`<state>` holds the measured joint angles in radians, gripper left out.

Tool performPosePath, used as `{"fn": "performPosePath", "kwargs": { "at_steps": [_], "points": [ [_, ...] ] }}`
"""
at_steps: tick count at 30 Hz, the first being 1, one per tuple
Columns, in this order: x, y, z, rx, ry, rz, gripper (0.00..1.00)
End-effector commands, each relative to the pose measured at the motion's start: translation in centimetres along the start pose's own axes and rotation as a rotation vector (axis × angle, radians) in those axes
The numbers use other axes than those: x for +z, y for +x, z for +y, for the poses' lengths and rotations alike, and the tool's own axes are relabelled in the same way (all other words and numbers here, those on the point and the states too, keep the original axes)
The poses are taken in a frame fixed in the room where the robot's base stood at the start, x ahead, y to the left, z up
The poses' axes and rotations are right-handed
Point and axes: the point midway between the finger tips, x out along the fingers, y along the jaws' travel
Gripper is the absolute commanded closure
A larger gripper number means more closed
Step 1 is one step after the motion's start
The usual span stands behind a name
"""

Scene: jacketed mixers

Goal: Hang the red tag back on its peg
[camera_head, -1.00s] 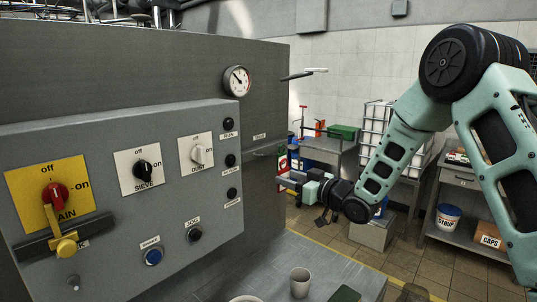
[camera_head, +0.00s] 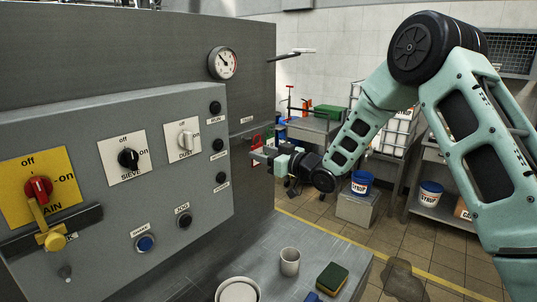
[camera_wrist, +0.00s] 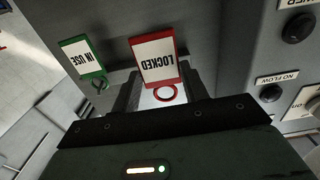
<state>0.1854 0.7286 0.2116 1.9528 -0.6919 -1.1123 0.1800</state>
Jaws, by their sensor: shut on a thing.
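The red-bordered "LOCKED" tag (camera_wrist: 153,60) is between the two fingers of my gripper (camera_wrist: 160,92), in the wrist view. My gripper is shut on it near its red ring end, and the tag reads upside down there. No peg shows through its ring. A green "IN USE" tag (camera_wrist: 84,60) hangs by its ring on a small peg (camera_wrist: 100,86) just left of it. In the head view my gripper (camera_head: 258,155) is at the grey cabinet's right-hand face, below a small white label (camera_head: 247,120). A bit of red shows just above the fingers.
The control panel (camera_head: 75,175) with switches and buttons is left of my gripper. A lever handle (camera_head: 290,54) juts out above. Below, the steel table (camera_head: 230,268) carries a white cup (camera_head: 290,262), a bowl (camera_head: 238,290) and a sponge (camera_head: 332,279).

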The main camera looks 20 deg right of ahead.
Motion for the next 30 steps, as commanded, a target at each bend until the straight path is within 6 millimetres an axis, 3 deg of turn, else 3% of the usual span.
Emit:
{"fn": "performPosePath", "kwargs": {
  "at_steps": [17, 21, 30],
  "points": [
    [0.2, 3.4, -0.1, -0.001, 0.000, 0.001, 0.77],
    [1.0, 4.0, 0.0, 0.000, -0.001, 0.001, 0.77],
    [1.4, 4.6, 0.0, 0.001, 0.000, 0.000, 0.77]
  ]
}}
